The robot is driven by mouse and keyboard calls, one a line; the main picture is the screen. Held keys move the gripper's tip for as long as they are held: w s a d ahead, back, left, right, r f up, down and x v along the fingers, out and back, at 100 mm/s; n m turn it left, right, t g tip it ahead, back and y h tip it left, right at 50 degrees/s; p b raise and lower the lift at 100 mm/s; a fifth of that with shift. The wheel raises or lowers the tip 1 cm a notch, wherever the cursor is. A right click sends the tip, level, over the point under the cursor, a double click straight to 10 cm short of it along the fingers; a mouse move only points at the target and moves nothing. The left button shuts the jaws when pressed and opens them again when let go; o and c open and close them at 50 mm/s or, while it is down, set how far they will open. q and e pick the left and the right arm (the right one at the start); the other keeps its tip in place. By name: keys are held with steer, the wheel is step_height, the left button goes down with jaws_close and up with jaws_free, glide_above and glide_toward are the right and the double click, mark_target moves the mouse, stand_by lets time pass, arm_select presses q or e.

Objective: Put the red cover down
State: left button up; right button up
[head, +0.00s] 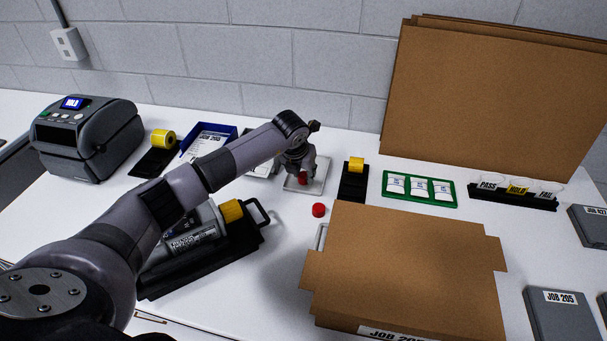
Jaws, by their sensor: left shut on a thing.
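My left gripper (301,171) points down over a small grey tray (317,186) near the back middle of the table. I cannot tell whether that cover touches the tray. A second round red cover (319,210) lies on the white table just in front of the tray, apart from the gripper. My right gripper is not in view.
A black stand with a yellow top (355,165) and a green tray with white packets (419,189) are to the right. A flat cardboard box (405,260) lies in front. A black holder with a grey cylinder (259,229) sits beside my left arm. A printer (87,138) stands far left.

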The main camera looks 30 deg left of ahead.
arm_select(q)
steer(key=shift+f, duration=1)
steer(key=o, duration=0.7)
steer(key=shift+c, duration=0.2)
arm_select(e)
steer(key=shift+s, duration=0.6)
arm_select(q)
steer(key=shift+r, duration=0.1)
